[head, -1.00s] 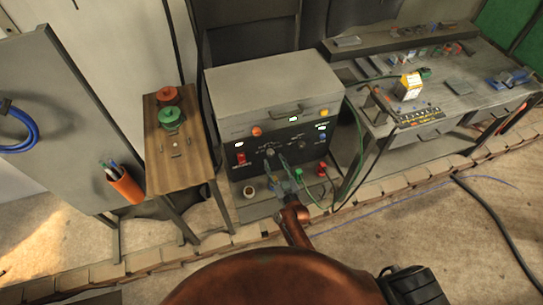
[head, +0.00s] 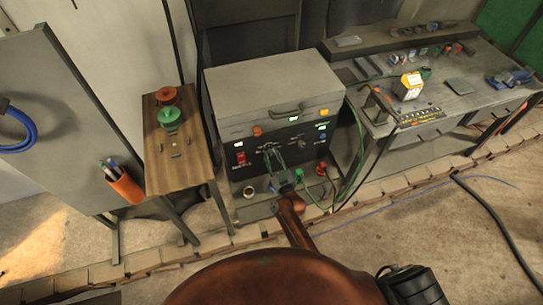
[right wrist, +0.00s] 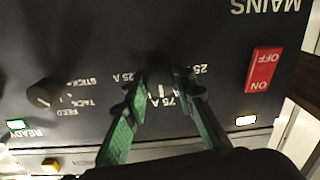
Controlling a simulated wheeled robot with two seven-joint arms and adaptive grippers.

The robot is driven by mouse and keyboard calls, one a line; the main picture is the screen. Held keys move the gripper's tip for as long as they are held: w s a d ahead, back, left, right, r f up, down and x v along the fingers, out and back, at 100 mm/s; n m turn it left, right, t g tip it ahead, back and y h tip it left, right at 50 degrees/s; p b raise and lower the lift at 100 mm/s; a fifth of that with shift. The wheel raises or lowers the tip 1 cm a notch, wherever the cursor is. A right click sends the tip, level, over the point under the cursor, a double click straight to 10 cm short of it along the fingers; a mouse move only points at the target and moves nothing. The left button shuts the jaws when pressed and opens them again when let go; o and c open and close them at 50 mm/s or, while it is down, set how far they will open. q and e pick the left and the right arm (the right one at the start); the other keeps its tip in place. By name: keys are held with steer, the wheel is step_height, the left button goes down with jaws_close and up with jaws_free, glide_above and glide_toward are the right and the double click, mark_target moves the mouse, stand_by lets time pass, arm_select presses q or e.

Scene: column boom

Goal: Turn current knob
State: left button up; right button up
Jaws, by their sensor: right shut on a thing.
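The current knob (right wrist: 161,84) is a dark round knob with a white pointer line, on the black front panel of the grey machine (head: 262,88). Ampere markings, among them 25 A and 75 A, surround it in the right wrist view, where the panel appears upside down. My right gripper (right wrist: 160,88) is shut on the knob, with a green finger at each side. In the head view my right gripper (head: 273,155) reaches up to the panel and largely covers the knob. My left gripper is not in view.
A second knob (right wrist: 44,93) marked feed, tack and stick sits beside it. A red mains switch (right wrist: 263,69) is on the other side. Green and red connectors (head: 321,169) with cables are low on the machine's right. A wooden table (head: 152,151) stands left, a workbench (head: 450,98) right.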

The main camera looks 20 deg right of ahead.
jaws_close()
steer(key=shift+m, duration=0.3)
steer(key=m, duration=0.3)
steer(key=shift+a, duration=0.1)
steer(key=shift+f+m, duration=0.1)
steer(key=shift+m, duration=2.4)
steer(key=o, duration=0.7)
jaws_free()
